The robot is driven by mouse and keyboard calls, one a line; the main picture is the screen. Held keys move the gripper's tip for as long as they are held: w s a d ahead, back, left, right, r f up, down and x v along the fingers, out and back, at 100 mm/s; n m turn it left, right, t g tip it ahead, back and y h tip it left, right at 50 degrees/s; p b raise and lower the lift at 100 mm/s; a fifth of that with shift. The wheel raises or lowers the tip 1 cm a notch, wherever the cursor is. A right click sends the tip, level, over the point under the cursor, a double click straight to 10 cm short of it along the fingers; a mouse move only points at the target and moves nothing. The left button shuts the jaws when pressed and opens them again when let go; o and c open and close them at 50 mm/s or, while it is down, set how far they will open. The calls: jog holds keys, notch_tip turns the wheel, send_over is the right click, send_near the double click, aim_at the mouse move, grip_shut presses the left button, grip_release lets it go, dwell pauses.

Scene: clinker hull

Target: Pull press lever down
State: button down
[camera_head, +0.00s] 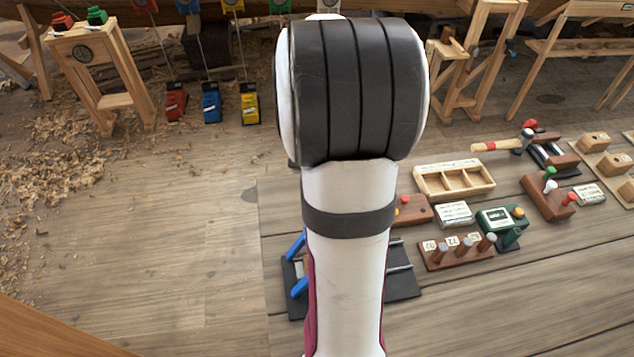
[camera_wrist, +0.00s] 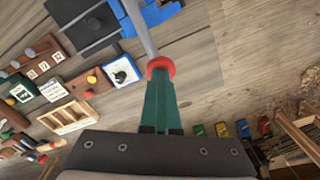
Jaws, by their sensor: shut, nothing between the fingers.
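In the wrist view the press lever (camera_wrist: 141,28) is a grey rod with a round red knob (camera_wrist: 160,64) at its end. My gripper (camera_wrist: 158,80) has green fingers, shut and empty, with the tips overlapping the near part of the knob. I cannot tell whether they touch it. The blue press (camera_wrist: 152,12) shows at the top edge, with a black base plate (camera_wrist: 75,12) beside it. In the head view my arm hides the lever, knob and gripper; only blue parts (camera_head: 299,287) and the black base (camera_head: 403,287) show beside the arm.
On the bench to the right are a wooden divided tray (camera_head: 453,190), a block with several pegs (camera_head: 457,262), a green box (camera_head: 502,218) and a hammer (camera_head: 503,145).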

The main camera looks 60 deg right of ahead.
jog(key=shift+f, duration=1.8)
jog(key=shift+s+a+r, duration=0.2)
jog(key=shift+r, duration=0.75)
jog(key=shift+s+a+r, duration=0.2)
jog(key=shift+r, duration=0.75)
jog(key=shift+s+a+r, duration=0.2)
jog(key=shift+r, duration=0.75)
notch_tip(320, 180, up, 11)
jog(key=s+a, duration=0.1)
jog(key=shift+s+a, duration=0.15)
jog(key=shift+a, duration=0.05)
jog(key=shift+f, duration=0.15)
